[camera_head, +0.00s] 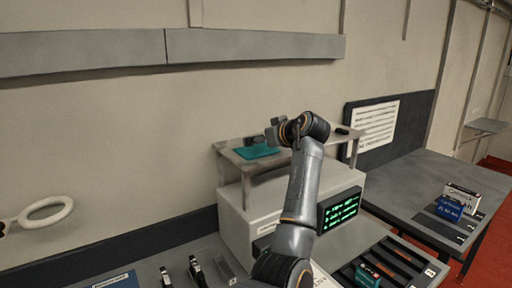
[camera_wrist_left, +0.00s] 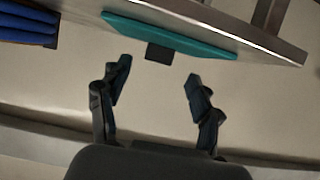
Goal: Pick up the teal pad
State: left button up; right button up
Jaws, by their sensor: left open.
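The teal pad (camera_head: 256,152) lies flat on the raised grey shelf (camera_head: 232,158) in the head view. In the left wrist view the teal pad (camera_wrist_left: 168,37) is a long slab near the top, with a small dark block (camera_wrist_left: 159,54) at its near edge. My left gripper (camera_wrist_left: 158,72) is open, its two fingers apart and pointing toward the pad, with nothing between them. In the head view my left arm reaches up to the shelf, and its gripper (camera_head: 262,139) is close to the pad, partly hidden by the wrist.
The shelf stands over a white cabinet (camera_head: 237,222) with a green-lit screen (camera_head: 341,208). A blue ribbed object (camera_wrist_left: 26,24) is at the upper left of the wrist view. A white ring (camera_head: 46,212) is at the left. A side table (camera_head: 412,190) holds small labelled boxes (camera_head: 449,207).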

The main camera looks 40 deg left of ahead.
aim_at(253, 147)
pick_arm(q)
jog(key=p+x, duration=0.2)
jog(key=x, duration=0.2)
jog(key=shift+w+a, duration=0.2)
jog(key=shift+a, duration=0.05)
jog(key=shift+a+f, duration=0.1)
jog(key=c, duration=1.3)
jog(key=shift+o, duration=0.2)
